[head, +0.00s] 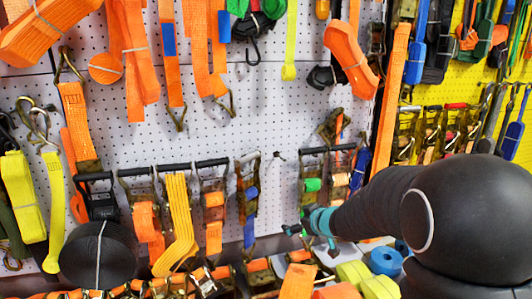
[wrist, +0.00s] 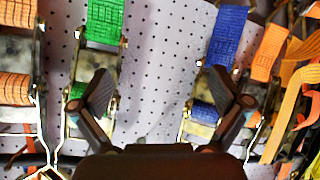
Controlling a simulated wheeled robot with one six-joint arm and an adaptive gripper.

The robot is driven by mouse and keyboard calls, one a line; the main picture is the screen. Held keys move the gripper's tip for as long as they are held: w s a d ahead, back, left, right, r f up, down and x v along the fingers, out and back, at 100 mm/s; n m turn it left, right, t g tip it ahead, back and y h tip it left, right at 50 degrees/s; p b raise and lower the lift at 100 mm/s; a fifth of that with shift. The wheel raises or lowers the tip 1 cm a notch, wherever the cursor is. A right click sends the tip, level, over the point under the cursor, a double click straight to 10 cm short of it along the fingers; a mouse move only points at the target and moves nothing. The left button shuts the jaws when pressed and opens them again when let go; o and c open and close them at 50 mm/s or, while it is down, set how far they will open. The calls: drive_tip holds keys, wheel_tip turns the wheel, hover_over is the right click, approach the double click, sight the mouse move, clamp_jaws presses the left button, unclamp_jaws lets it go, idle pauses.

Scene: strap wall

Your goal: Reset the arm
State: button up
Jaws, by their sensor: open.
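My gripper (wrist: 163,88) is open in the wrist view, with its two dark fingers spread wide apart. Nothing is between the fingers; behind the gap is the white perforated wall panel (wrist: 155,62). A green strap ratchet (wrist: 104,22) hangs behind the left finger and a blue strap ratchet (wrist: 228,36) behind the right one. In the head view my dark arm reaches in from the right towards the wall. My gripper (head: 295,229) shows there only as a small dark shape at the arm's far end, and its fingers are hard to make out.
Orange straps (head: 137,55) hang along the upper wall. A row of ratchets, a yellow strap (head: 176,225) and a black strap roll (head: 97,252) hang lower left. Rolled yellow straps (head: 380,286) and a blue roll (head: 385,261) lie below the arm. A yellow panel (head: 452,85) stands right.

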drive_tip(key=s+d+m+g+h, duration=0.45)
drive_tip(key=s+d+h, duration=0.25)
drive_tip(key=s+d, duration=0.6)
drive_tip(key=s+a+r+m+y, duration=0.1)
drive_tip(key=s+a+r, duration=0.2)
drive_tip(key=s, duration=0.8)
drive_tip(key=s+a+r+m+y+p, duration=0.1)
drive_tip(key=s+a+r, duration=0.3)
drive_tip(key=s, duration=0.8)
drive_tip(key=shift+s+a+r+m, duration=0.15)
drive_tip(key=shift+a+r+m, duration=0.1)
drive_tip(key=shift+r+m, duration=0.45)
